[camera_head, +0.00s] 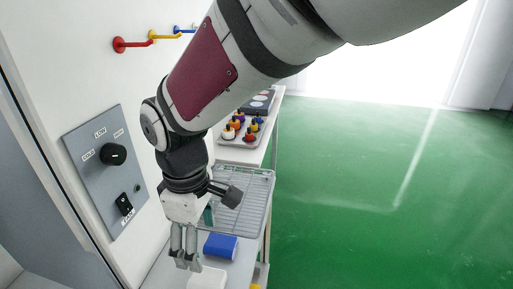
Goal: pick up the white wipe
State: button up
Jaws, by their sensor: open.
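The white wipe (207,278) lies on the grey work surface at the bottom of the view, cut by the frame's lower edge. My gripper (186,268) points down just above and to the left of the wipe's upper corner. Its fingers are open with nothing seen between them. Whether a fingertip touches the wipe I cannot tell.
A blue block-shaped item (221,246) lies just behind the wipe. A wire rack tray (256,205) and a tray of coloured bottles (241,136) stand farther back. A wall panel (89,143) with a knob and colored hooks (119,45) are at left. Green floor is open at right.

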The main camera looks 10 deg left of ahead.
send_over(206, 278)
jog(key=f, duration=0.8)
jog(key=shift+w+d, duration=0.2)
jog(key=shift+s+a+f, duration=0.1)
jog(key=shift+f, duration=1.2)
jog(key=shift+s+a+f, duration=0.1)
jog(key=shift+f, duration=1.2)
jog(key=c, duration=1.1)
